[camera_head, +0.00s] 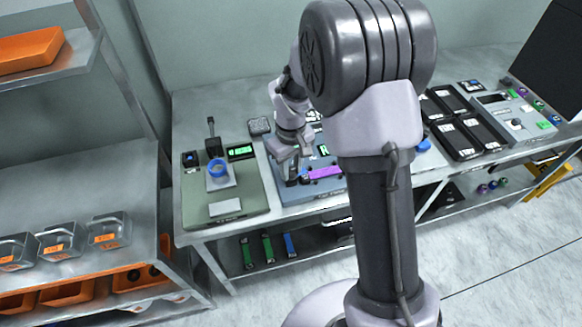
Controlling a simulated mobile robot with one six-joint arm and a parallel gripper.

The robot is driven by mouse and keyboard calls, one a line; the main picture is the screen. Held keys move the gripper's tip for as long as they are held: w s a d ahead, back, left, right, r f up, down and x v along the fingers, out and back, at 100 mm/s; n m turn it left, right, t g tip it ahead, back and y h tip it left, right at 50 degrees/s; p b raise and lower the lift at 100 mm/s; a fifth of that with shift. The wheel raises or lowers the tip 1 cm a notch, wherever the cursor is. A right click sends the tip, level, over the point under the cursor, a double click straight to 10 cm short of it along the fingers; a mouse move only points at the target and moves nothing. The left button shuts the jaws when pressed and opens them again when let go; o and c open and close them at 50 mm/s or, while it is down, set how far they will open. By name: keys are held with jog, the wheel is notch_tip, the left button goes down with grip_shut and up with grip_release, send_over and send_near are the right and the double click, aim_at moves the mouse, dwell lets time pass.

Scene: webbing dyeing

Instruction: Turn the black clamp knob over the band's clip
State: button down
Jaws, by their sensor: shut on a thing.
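My gripper (290,172) points down at the left end of a grey-blue fixture plate (300,194) on the bench. Its jaws are shut on the small black clamp knob (292,182), which is mostly hidden by the fingers. The purple band (325,172) lies on the fixture, just right of my gripper. A small blue part shows at the band's left end; I cannot tell whether it is the clip. My own arm covers the fixture's right side.
Black trays (465,130) and a control panel (515,122) stand to the right. Clear bins (110,232) sit on the left rack.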

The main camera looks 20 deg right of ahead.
aim_at(291, 171)
jog(key=shift+m, duration=1.1)
jog(key=c, duration=1.1)
grip_release()
notch_tip(291, 171, up, 18)
jog(key=p, duration=0.5)
jog(key=shift+f+p, duration=0.25)
jog(key=shift+p, duration=0.05)
